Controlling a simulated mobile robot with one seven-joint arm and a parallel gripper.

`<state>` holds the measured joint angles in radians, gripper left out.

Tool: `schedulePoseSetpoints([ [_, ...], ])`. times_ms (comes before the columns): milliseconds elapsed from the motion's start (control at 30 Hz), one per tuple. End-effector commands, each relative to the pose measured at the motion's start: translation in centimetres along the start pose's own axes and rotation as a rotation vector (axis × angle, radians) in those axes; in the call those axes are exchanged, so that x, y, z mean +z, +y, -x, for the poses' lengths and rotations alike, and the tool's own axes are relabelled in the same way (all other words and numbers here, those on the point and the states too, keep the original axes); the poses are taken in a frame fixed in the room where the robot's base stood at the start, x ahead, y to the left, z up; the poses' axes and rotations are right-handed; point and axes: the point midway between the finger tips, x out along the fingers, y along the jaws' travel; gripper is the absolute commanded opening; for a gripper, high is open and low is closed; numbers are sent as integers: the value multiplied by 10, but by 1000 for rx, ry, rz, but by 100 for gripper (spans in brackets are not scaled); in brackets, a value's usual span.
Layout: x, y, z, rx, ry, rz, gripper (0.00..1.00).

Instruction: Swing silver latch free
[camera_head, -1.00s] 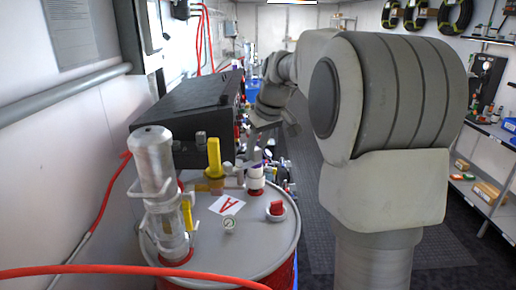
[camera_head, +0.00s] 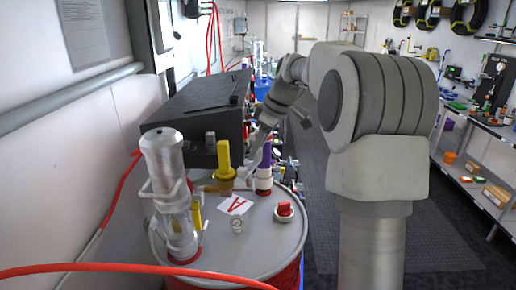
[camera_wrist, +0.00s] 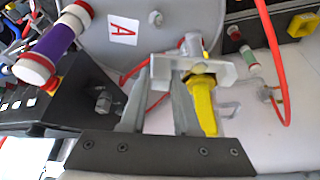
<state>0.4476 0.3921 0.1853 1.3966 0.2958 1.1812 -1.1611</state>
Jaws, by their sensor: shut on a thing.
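My gripper (camera_wrist: 160,85) is shut on a small grey metal piece (camera_wrist: 192,72), which looks like the silver latch, close beside the yellow handle (camera_wrist: 203,103). The fingers hide part of the piece, so its exact grip is hard to tell. In the head view, my gripper (camera_head: 250,168) reaches down to the fittings at the far side of the drum top (camera_head: 200,245), between the yellow handle (camera_head: 223,153) and a white fitting with a purple top (camera_head: 264,170). The latch is too small to make out clearly there.
A clear cylinder with a silver cap (camera_head: 163,165) stands on the drum's left. A black box (camera_head: 205,110) stands behind the drum. A red hose (camera_head: 130,267) crosses the foreground.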

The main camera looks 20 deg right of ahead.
Motion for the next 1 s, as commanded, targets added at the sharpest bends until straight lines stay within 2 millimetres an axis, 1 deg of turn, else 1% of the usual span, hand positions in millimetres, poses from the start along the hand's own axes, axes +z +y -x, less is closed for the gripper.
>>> schedulePoseSetpoints([
  [333,0,0,0,1,0,2,0],
  [367,0,0,0,1,0,2,35],
  [400,0,0,0,1,0,1,42],
  [500,0,0,0,1,0,1,60],
  [833,0,0,2,1,0,1,60],
  [933,0,1,11,2,1,1,60],
  [1000,0,1,22,3,1,1,60],
])
